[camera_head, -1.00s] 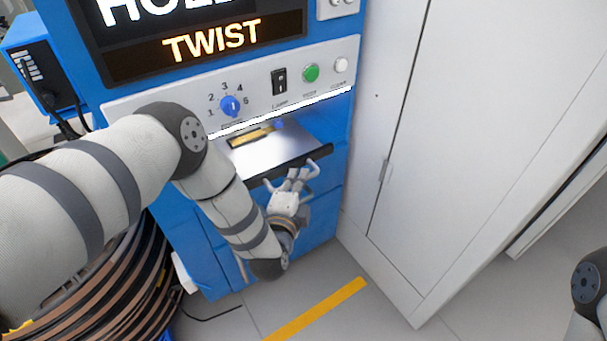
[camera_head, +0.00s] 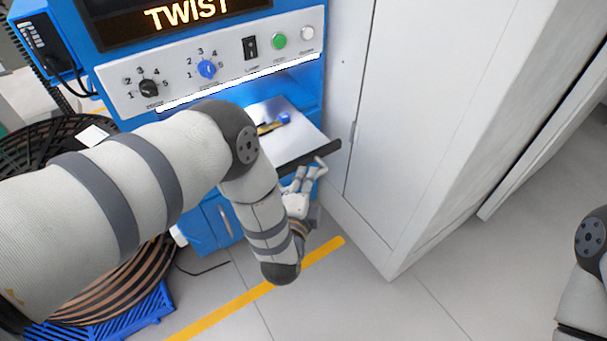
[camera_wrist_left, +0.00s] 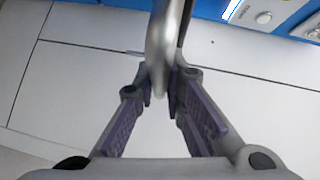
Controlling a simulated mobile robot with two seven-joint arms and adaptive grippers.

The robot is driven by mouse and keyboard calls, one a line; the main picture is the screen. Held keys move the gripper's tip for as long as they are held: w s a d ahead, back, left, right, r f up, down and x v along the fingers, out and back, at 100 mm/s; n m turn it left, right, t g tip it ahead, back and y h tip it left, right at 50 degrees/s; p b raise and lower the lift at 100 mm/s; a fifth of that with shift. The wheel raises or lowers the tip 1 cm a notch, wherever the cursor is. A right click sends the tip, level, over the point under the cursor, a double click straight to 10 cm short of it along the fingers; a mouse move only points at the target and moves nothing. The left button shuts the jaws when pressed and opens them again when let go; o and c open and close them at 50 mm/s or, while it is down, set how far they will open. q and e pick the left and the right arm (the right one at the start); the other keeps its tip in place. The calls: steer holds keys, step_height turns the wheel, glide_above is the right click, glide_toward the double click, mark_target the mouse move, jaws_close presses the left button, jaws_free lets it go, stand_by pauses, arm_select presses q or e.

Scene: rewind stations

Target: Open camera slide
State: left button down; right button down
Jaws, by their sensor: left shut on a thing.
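The camera slide (camera_head: 294,138) is a silvery flat tray with a dark front bar (camera_head: 308,157), sticking out of the blue machine below its control panel. A small blue part (camera_head: 284,117) and a yellowish strip (camera_head: 268,127) lie on the slide. My left gripper (camera_head: 311,172) is at the front bar, shut on the slide's handle. In the left wrist view, the shiny handle (camera_wrist_left: 163,45) passes between the fingertips (camera_wrist_left: 160,80). My left forearm covers part of the slide's left side. My right gripper is out of view.
The control panel (camera_head: 225,70) has knobs, a switch and buttons above the slide. A tall white cabinet (camera_head: 420,110) stands close on the right. Dark reels (camera_head: 120,270) sit at the lower left. The floor (camera_head: 350,305) in front is clear, with a yellow stripe.

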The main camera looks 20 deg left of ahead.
arm_select(q)
steer(key=shift+d, duration=0.1)
stand_by(0.3)
steer(key=c, duration=1.7)
jaws_free()
steer(key=shift+o, duration=0.2)
steer(key=shift+s, duration=0.15)
steer(key=s+d+r, duration=0.1)
steer(key=s, duration=1)
steer(key=shift+s+d+r, duration=0.15)
steer(key=shift+s+r, duration=0.15)
steer(key=shift+r, duration=0.05)
